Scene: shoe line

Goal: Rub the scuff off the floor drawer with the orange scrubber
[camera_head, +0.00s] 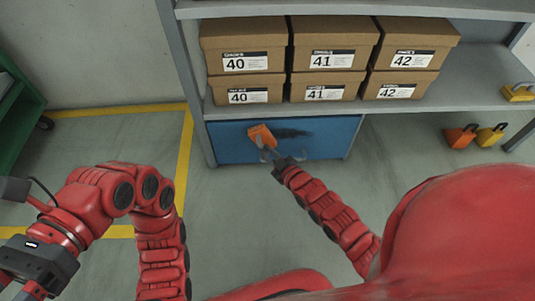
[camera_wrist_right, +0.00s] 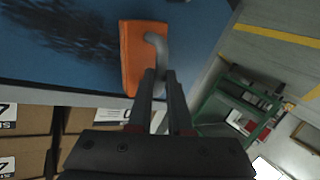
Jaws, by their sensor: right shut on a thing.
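The blue floor drawer (camera_head: 230,148) sits under the bottom shelf, with a dark smeared scuff (camera_head: 291,133) on its front. The scuff also shows at the upper left of the right wrist view (camera_wrist_right: 70,28). My right gripper (camera_head: 270,153) is shut on the grey handle of the orange scrubber (camera_head: 262,134). In the right wrist view, the scrubber (camera_wrist_right: 138,62) is at the drawer front, beside the scuff; I cannot tell if it touches. My left gripper (camera_head: 38,268) is low at the left, far from the drawer, and its fingers are not clearly visible.
Several brown shoe boxes (camera_head: 244,63) stand on the grey shelf (camera_head: 480,72) above the drawer. An orange item (camera_head: 460,137) and a yellow item (camera_head: 490,136) stand on the floor at right. A green cart (camera_head: 20,115) is at far left. Floor before the drawer is otherwise clear.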

